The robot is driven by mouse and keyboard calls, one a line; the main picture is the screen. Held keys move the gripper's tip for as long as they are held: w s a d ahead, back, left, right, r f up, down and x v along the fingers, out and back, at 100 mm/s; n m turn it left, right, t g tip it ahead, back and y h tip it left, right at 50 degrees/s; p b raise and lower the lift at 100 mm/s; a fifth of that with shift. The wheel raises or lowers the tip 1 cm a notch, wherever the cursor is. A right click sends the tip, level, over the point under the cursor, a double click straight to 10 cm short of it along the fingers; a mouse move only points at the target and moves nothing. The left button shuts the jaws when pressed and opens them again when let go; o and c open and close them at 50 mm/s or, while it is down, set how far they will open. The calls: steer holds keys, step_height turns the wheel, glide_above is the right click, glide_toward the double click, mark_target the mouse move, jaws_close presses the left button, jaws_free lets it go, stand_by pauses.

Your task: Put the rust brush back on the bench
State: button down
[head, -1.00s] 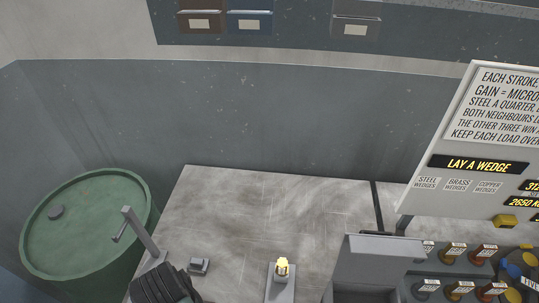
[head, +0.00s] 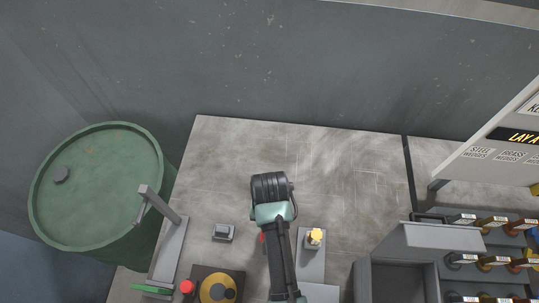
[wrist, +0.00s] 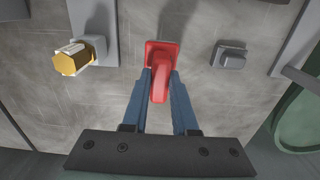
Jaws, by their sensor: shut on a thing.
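A red piece, taken as the rust brush (wrist: 161,55), has a squarish block at its far end and a rounded grip. In the wrist view my gripper (wrist: 160,77) has its two blue fingers shut on the grip. The grey bench top (head: 330,180) lies beneath it; whether the brush touches the bench or hangs just above is unclear. In the head view my arm hides the gripper, and only a bit of red shows beside it (head: 262,238).
A yellow-tipped fitting (head: 314,237) stands right of my arm, and a small grey block (head: 223,233) left. A lever (head: 158,205) and green drum (head: 95,180) are at left. A grey bin (head: 400,270) and racked wedges are at right. The bench's back is clear.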

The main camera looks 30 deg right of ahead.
steer(key=shift+f, duration=2.1)
steer(key=shift+w+f, duration=0.1)
steer(key=c, duration=0.7)
jaws_free()
